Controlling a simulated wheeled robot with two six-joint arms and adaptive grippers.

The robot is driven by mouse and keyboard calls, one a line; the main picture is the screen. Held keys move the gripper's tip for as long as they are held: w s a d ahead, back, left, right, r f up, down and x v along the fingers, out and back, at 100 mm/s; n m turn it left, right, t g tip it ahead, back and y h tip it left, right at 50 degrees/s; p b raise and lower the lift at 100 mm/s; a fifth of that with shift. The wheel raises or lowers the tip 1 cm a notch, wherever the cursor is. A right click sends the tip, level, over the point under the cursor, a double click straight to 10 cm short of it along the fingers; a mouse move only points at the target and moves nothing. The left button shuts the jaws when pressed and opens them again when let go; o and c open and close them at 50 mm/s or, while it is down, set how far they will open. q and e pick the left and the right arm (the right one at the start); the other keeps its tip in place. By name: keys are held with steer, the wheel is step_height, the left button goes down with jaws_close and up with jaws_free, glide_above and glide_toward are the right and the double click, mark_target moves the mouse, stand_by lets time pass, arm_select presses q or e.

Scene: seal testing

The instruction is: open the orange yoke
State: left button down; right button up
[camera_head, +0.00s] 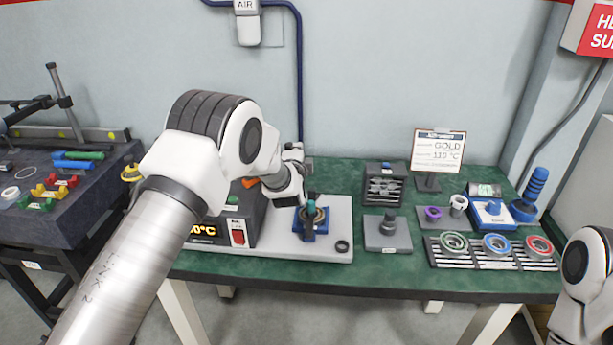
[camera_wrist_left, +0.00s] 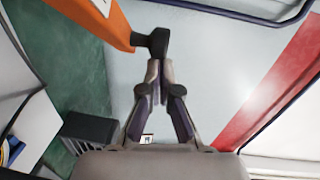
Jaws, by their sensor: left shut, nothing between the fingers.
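The orange yoke (camera_wrist_left: 103,20) shows in the left wrist view as an orange bar coming in from the top left, with a black knob at its end. In the head view only a small orange part (camera_head: 249,182) shows, behind my left arm. My left gripper (camera_wrist_left: 158,66) is shut and empty. In the left wrist view its fingertips point at the black knob and lie close to it; I cannot tell if they touch. In the head view my left wrist largely hides the yoke. My right gripper is out of view; only part of my right arm shows.
To the right are a grey stand (camera_head: 387,236), a rack (camera_head: 490,262) with coloured rings, and a sign (camera_head: 438,152).

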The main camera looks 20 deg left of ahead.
arm_select(q)
steer(key=shift+w+a, duration=0.75)
steer(key=shift+a, duration=0.35)
